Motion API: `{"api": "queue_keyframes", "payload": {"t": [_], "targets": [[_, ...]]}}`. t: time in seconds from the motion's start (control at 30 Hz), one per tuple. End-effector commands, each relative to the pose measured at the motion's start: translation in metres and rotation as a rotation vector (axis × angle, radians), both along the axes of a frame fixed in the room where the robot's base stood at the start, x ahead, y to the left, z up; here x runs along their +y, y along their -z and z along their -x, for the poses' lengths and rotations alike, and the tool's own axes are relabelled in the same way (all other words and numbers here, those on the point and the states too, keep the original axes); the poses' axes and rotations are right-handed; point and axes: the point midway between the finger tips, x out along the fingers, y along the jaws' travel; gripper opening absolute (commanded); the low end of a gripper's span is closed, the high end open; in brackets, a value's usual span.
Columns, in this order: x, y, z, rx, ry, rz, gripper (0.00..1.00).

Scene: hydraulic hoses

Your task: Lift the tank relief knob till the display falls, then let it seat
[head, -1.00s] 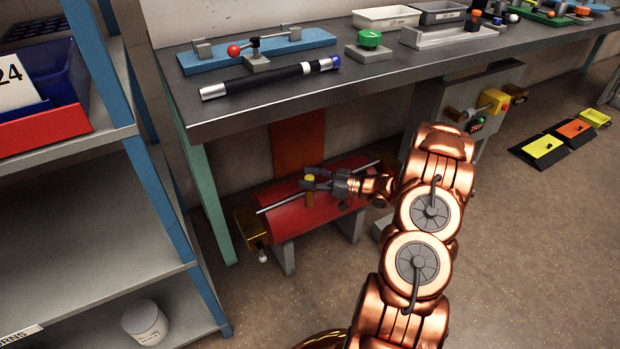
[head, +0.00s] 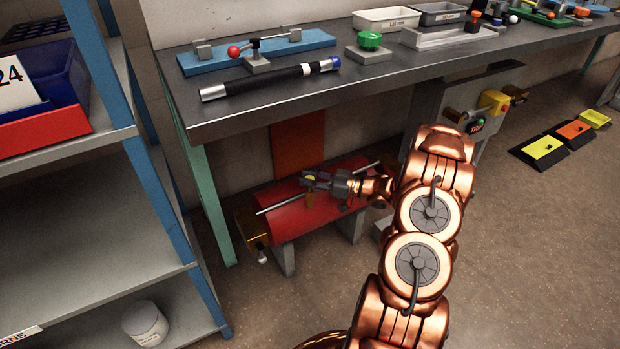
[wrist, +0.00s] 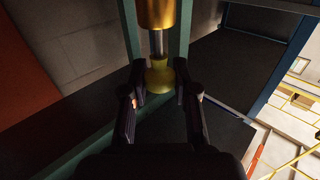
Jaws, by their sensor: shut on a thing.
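The relief knob (head: 310,178) is small and yellow, on top of the red tank (head: 285,222) under the bench. In the wrist view the knob (wrist: 159,77) sits between my fingertips, with a length of silver stem (wrist: 156,43) showing between it and a brass-coloured body (wrist: 157,13). My gripper (head: 314,182) is shut on the knob and partly hides it in the head view. In the wrist view my fingers (wrist: 160,85) flank it. The display (head: 477,126) on the grey cabinet is lit, but too small to read.
The dark bench top (head: 400,75) overhangs the tank. A green bench leg (head: 213,205) and a blue-framed shelf (head: 165,190) stand to the left. A thin rod (head: 275,206) runs along the tank. The floor at the right is mostly clear, with black mats (head: 560,142) farther off.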

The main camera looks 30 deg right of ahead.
Motion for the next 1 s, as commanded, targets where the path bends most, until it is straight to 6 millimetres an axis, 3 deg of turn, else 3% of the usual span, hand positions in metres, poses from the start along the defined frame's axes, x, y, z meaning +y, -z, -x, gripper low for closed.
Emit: {"api": "queue_keyframes", "payload": {"t": [0.47,0.77,0.8,1.0], "targets": [[0.0,-0.017,0.0,0.0,-0.002,0.0,0.0],[0.001,-0.016,0.0,-0.001,-0.003,-0.001,0.0],[0.001,-0.016,0.0,-0.001,-0.003,-0.001,0.3],[0.0,-0.016,0.0,-0.001,-0.002,-0.001,0.51]]}}
